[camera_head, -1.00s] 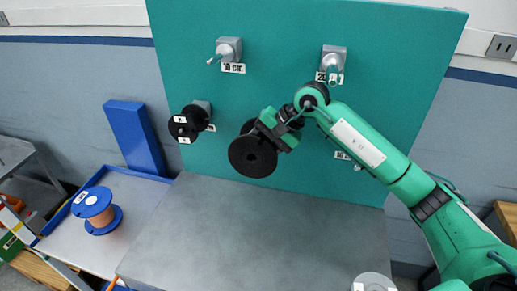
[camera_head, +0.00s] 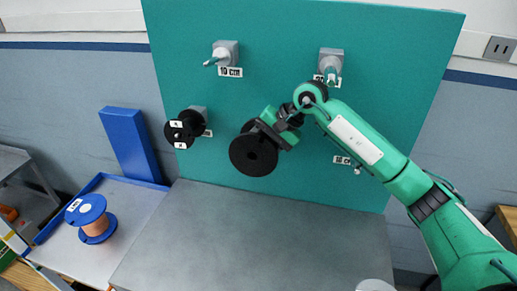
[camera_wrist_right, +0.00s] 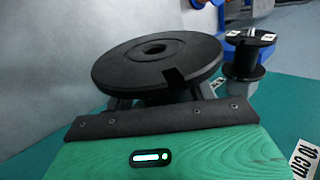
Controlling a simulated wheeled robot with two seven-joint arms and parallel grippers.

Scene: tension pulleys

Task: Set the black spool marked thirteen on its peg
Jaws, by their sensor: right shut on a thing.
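A black spool (camera_head: 253,155) is held in my right gripper (camera_head: 268,132), in front of the teal board. Its wide flange faces the head camera. In the right wrist view the same spool (camera_wrist_right: 157,62) sits between the fingers with a notched flange on top. No number on it is readable. Another black spool (camera_head: 180,134) with white tags sits on the lower left peg. My left gripper is out of view.
The teal board (camera_head: 280,50) stands behind a bare grey table (camera_head: 240,240). A blue-flanged spool with copper-coloured winding (camera_head: 92,217) stands in a tray at the left. A blue upright block (camera_head: 131,145) stands behind it. A pale round thing (camera_head: 375,286) shows at the bottom edge.

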